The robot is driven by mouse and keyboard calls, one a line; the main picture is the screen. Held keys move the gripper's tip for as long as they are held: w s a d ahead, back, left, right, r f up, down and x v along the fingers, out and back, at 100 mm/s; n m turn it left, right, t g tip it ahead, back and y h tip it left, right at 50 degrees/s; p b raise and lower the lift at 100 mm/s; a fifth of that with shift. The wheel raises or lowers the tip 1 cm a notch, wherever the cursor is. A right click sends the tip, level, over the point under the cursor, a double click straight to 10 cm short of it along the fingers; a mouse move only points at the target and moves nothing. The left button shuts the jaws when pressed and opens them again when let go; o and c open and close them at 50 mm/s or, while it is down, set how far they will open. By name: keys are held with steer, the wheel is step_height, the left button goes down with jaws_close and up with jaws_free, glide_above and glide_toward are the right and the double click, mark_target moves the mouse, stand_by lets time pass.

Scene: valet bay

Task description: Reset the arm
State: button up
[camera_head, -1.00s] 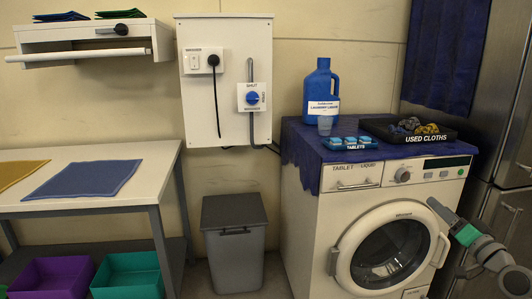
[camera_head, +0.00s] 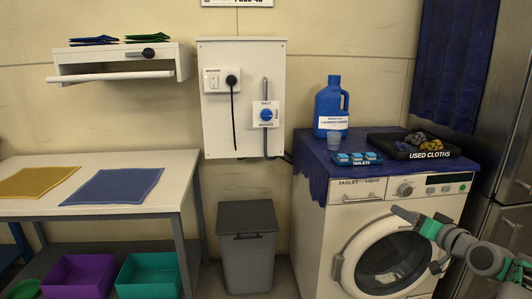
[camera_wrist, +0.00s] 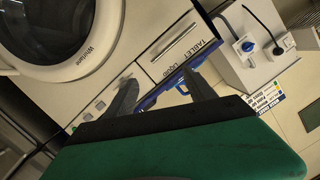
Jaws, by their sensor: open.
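My gripper (camera_head: 403,214) is at the right in the head view, held out in front of the white washing machine (camera_head: 318,230), over the upper part of its round door (camera_head: 393,262). In the wrist view my gripper (camera_wrist: 158,78) has its two dark fingers apart with nothing between them. Behind them in that view are the machine's front, with its door at the left (camera_wrist: 50,45), and the tablet and liquid drawer with its handle (camera_wrist: 172,43). The drawer and door look shut. My arm hides part of the door's right side in the head view.
A blue cloth on the machine bears a blue bottle (camera_head: 329,101), a cup (camera_head: 334,141), a tablet tray (camera_head: 357,159) and a used-cloths tray (camera_head: 430,155). A grey bin (camera_head: 246,260) stands left of it. A table (camera_head: 100,208) is further left. A steel cabinet (camera_head: 507,190) stands at right.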

steer(key=s+a+r+n+g+p, duration=0.1)
steer(key=s+a+r+g+p, duration=0.1)
steer(key=a+r+p, duration=0.35)
steer(key=s+a+r+n+g+p, duration=0.1)
steer(key=s+a+r+g+p, duration=0.15)
steer(key=a+p, duration=0.55)
steer(key=s+a+r+n+g+p, duration=0.1)
steer(key=a+r+g+p, duration=0.25)
steer(key=a, duration=0.65)
steer(key=s+a+r+g+p, duration=0.1)
steer(key=s+a+p, duration=0.1)
steer(key=s+p, duration=0.2)
steer(key=s+a+r+g+h+p, duration=0.1)
steer(key=s+a+r+g+p, duration=0.1)
steer(key=s, duration=0.7)
steer(key=s+a+r+n+g+h+p, duration=0.1)
steer(key=s+a+r+p, duration=0.1)
steer(key=s+p, duration=0.4)
steer(key=shift+s+a+g, duration=0.3)
steer(key=shift+s+a, duration=0.3)
steer(key=shift+a, duration=0.2)
